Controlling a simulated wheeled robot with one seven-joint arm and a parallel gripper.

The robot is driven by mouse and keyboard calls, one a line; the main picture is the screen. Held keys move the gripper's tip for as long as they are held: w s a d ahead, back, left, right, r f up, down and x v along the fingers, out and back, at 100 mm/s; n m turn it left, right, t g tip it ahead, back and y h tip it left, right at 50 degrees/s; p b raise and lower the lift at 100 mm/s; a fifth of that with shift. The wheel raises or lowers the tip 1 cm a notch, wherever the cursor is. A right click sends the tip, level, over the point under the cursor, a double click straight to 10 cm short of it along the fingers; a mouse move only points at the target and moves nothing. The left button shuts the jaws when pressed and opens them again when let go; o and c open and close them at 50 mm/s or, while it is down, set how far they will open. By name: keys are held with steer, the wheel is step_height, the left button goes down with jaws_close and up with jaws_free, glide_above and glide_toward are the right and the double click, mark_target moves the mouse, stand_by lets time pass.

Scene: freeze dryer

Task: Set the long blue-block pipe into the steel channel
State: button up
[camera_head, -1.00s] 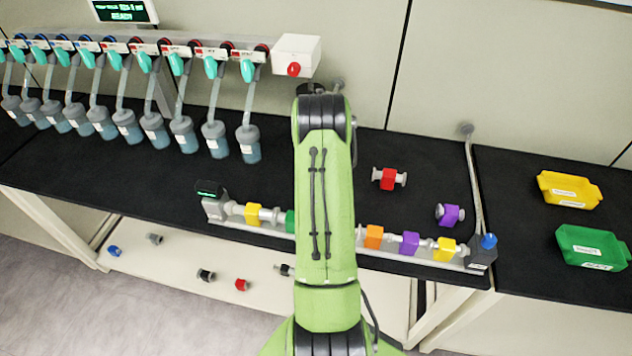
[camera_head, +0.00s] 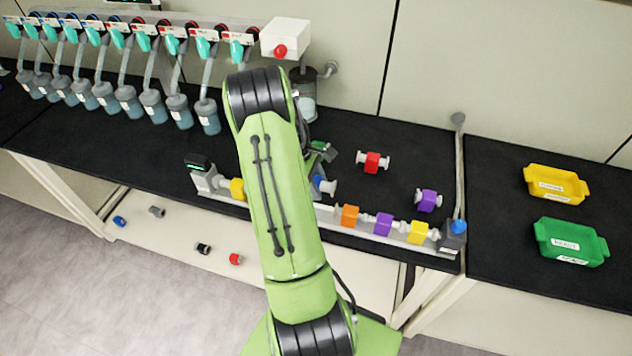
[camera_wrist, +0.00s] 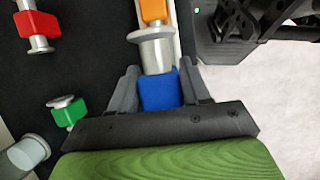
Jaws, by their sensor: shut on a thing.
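The long blue-block pipe shows its blue block (camera_wrist: 158,92) between the two fingers of my gripper (camera_wrist: 162,78) in the wrist view, with its wide grey end towards the orange block. My gripper is shut on it. The channel holds yellow (camera_head: 237,189), orange (camera_head: 350,215), purple (camera_head: 383,223) and yellow (camera_head: 419,231) block pipes. My arm hides the channel's middle.
Red-block (camera_head: 372,162) and purple-block (camera_head: 428,200) pipes lie behind the channel. A green-block piece (camera_wrist: 66,112) lies left in the wrist view. Yellow (camera_head: 555,184) and green (camera_head: 570,243) bins stand right. Flasks hang along the back left; small parts lie on the lower shelf.

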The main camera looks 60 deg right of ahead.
steer(key=shift+w+f+b, duration=0.15)
steer(key=shift+f+b, duration=0.25)
steer(key=shift+f, duration=0.5)
steer(key=shift+r+p, duration=0.15)
steer(key=shift+p, duration=0.3)
steer(key=shift+f+b, duration=2.8)
steer(key=shift+f, duration=1.4)
stand_by(1.5)
steer(key=o, duration=1.4)
steer(key=shift+c, duration=0.2)
